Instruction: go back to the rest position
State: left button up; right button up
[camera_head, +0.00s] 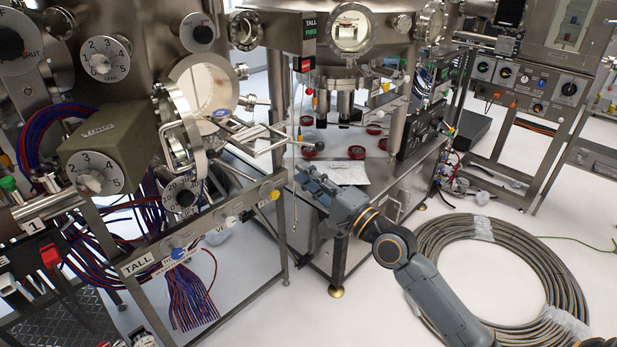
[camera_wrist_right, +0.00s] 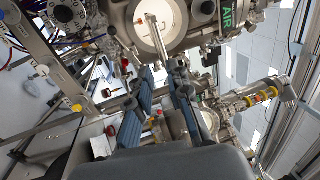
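My right gripper (camera_head: 308,182) reaches in from the lower right of the head view. It is in front of the steel chamber frame, near the middle of the picture. In the right wrist view its two blue-grey fingers (camera_wrist_right: 162,82) stand apart with nothing held between them. The fingers appear clear of the chamber parts, though the exact distance is hard to judge. My left gripper does not show in either view.
An open round chamber port (camera_head: 205,95) with its hinged door (camera_head: 180,135) is at the left. A steel bench (camera_head: 375,195) stands just behind my right gripper. A large coiled hose (camera_head: 505,265) lies on the floor at the right. White floor (camera_head: 330,320) is clear at the front.

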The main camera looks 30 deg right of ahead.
jog(key=shift+s, duration=0.1)
dwell(0.4)
jog(key=d+f+n+g+h+b, duration=0.1)
jog(key=d+f+g+h, duration=0.1)
jog(key=f, duration=1.1)
jog(key=d+f+n+g+h, duration=0.1)
jog(key=d+f+g+h, duration=0.1)
jog(key=f, duration=1.1)
jog(key=s+f+n+g+h+b, duration=0.15)
jog(key=s+f, duration=0.35)
jog(key=f, duration=0.7)
jog(key=s+f+n+g+h, duration=0.1)
jog(key=s+f+n+g, duration=0.3)
jog(key=f, duration=0.7)
jog(key=s+a+f+n+g, duration=0.2)
jog(key=s+f+n+g, duration=0.2)
jog(key=s+f, duration=1.45)
jog(key=s+a+f+n+g, duration=0.2)
jog(key=s+f, duration=0.1)
jog(key=s, duration=0.8)
jog(key=s+a+f+n+g+b, duration=0.1)
jog(key=s+a+f+n+g, duration=0.1)
jog(key=s, duration=0.8)
jog(key=shift+s+f+n+b, duration=0.3)
jog(key=shift+s+f+n, duration=0.1)
jog(key=shift+f+n, duration=0.2)
